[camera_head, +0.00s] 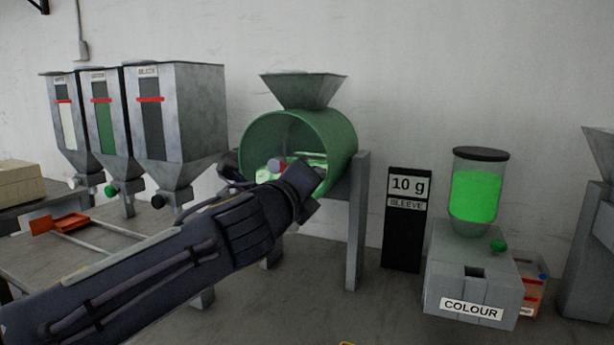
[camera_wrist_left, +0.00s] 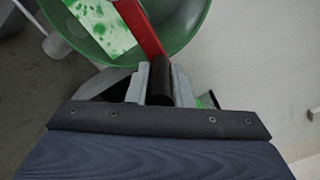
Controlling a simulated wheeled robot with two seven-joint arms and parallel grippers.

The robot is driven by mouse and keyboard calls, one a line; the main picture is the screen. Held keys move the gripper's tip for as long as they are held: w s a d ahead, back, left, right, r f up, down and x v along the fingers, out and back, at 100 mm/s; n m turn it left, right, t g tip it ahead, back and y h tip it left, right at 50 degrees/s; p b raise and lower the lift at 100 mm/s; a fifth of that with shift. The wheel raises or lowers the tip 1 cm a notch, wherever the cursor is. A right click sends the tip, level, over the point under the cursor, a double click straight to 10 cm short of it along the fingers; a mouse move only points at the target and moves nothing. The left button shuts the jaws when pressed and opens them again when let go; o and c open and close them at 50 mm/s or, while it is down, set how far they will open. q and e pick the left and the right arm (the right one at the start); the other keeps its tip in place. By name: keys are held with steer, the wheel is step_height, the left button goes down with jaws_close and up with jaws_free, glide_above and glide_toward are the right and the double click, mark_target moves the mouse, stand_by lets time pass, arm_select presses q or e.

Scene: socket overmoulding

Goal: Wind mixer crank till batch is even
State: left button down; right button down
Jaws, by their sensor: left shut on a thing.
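The mixer is a green drum (camera_head: 335,135) on grey legs with a metal hopper (camera_head: 304,90) on top; the drum rim also shows in the left wrist view (camera_wrist_left: 188,25). Its front window shows the batch (camera_wrist_left: 103,24), pale white with uneven green blotches. The red crank arm (camera_wrist_left: 142,28) crosses the drum front and ends in a dark handle (camera_wrist_left: 160,78). My left gripper (camera_wrist_left: 157,82) is shut on this handle, with a finger on each side. In the head view my left gripper (camera_head: 290,178) covers the lower drum front. My right gripper is out of view.
Three metal hoppers (camera_head: 180,115) stand at the left, above an orange tray (camera_head: 70,221) and rails. To the right stand a black sign reading 10 g (camera_head: 407,184) and a COLOUR box (camera_head: 472,308) under a jar of green (camera_head: 475,193). Bare bench lies in front.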

arm_select(q)
steer(key=f+m+b, duration=0.1)
steer(key=f, duration=0.1)
steer(key=a+f+m+b, duration=0.1)
steer(key=f+m, duration=0.1)
steer(key=shift+w+m, duration=0.15)
steer(key=shift+m, duration=0.15)
stand_by(0.5)
steer(key=c, duration=1.3)
jaws_free()
steer(key=shift+a, duration=0.1)
steer(key=v, duration=0.7)
steer(key=shift+s+a, duration=0.15)
steer(key=shift+s, duration=0.2)
